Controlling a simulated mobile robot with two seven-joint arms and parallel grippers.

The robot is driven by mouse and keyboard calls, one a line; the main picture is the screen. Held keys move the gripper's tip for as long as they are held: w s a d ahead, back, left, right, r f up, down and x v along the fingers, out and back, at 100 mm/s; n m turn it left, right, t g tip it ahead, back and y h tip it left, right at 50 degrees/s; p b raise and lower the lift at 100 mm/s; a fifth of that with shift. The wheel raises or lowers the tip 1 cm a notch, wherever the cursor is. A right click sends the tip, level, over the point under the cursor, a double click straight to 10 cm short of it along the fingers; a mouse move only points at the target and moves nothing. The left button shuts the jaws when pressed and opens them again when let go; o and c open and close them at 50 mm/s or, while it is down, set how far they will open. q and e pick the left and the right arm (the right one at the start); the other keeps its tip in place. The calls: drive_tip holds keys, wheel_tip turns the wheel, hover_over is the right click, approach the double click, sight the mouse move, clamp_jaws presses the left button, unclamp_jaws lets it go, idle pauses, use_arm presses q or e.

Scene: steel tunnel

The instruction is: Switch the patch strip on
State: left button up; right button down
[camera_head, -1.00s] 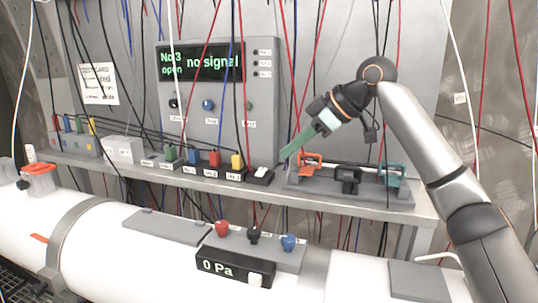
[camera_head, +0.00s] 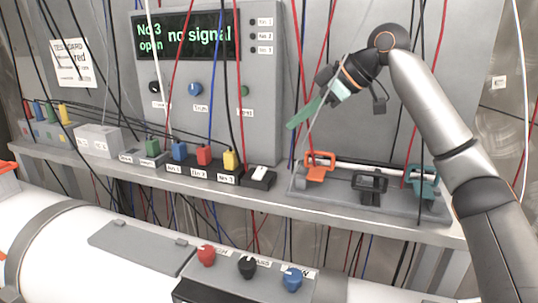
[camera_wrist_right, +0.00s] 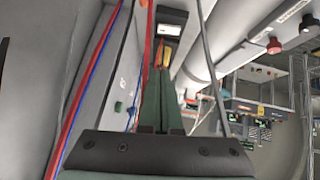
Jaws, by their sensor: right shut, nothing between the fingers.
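The patch strip (camera_head: 203,172) lies on the steel shelf, with blue, red and yellow plugs in it. At its right end is a black switch box (camera_head: 259,180) with a white rocker (camera_head: 259,172); I cannot tell which way it is tipped. The box also shows in the right wrist view (camera_wrist_right: 172,15), beyond the fingertips. My right gripper (camera_head: 291,126) is shut and empty, its green fingers above and slightly right of the switch box, apart from it. The shut fingers (camera_wrist_right: 162,75) show in the right wrist view, among hanging cables. My left gripper is not in view.
A grey panel (camera_head: 262,115) behind reads "No 3 open" and "no signal". Red, blue, black and white cables hang around the gripper. A stand (camera_head: 300,185) with orange, black and teal clamps is at right. A white pipe (camera_head: 70,250) with knobs runs in front.

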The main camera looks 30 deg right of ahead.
drive_tip(key=shift+s+r, duration=0.1)
drive_tip(key=p, duration=0.1)
approach(258, 168)
drive_tip(key=w+a, duration=0.2)
drive_tip(key=w, duration=0.1)
drive_tip(key=shift+a+r, duration=0.3)
drive_tip(key=shift+a, duration=0.05)
drive_tip(key=f, duration=0.2)
drive_tip(key=shift+w+f, duration=0.3)
drive_tip(key=shift+f, duration=0.05)
drive_tip(key=shift+w+d+f, duration=0.1)
drive_tip(key=shift+f, duration=0.85)
drive_tip(key=shift+f, duration=0.1)
